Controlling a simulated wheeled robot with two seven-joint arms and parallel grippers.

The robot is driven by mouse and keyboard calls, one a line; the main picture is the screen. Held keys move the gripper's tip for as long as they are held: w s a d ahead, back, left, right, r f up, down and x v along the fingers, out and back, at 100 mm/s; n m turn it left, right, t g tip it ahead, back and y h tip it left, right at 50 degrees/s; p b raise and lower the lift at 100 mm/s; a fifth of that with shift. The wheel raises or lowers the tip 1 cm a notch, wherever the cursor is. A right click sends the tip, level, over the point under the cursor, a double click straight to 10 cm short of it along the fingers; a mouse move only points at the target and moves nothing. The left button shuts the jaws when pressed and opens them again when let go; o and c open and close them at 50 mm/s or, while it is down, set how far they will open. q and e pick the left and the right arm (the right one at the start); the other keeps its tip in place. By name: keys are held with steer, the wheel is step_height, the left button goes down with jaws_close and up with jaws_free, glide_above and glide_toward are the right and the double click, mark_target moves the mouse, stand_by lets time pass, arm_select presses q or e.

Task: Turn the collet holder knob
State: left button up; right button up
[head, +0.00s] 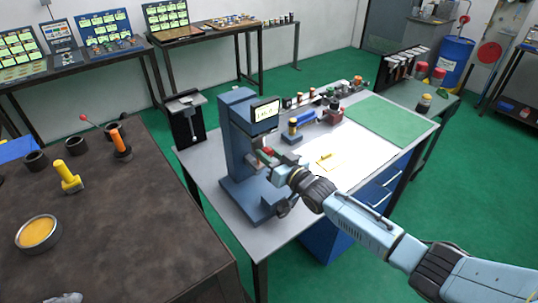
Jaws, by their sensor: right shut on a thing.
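A blue upright machine (237,135) with a small lit screen (265,111) stands on the grey workbench and carries the collet holder. A small red part (267,152) shows at its front, just beyond my gripper. My right gripper (273,165) reaches in from the right and is shut on the collet holder knob at the machine's front. The fingers and my wrist cover most of the knob, so how far it is turned cannot be seen. My left gripper is not in view.
The grey workbench (207,155) holds small tools and bottles along its back, a yellow piece (326,161) and a green mat (390,125). A dark table (120,220) with a yellow-filled bowl (38,233) stands at left. The bench's right part is mostly clear.

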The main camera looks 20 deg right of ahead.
steer(key=o, duration=1)
steer(key=v, duration=1.3)
steer(key=shift+s+b, duration=0.25)
steer(key=shift+b, duration=0.05)
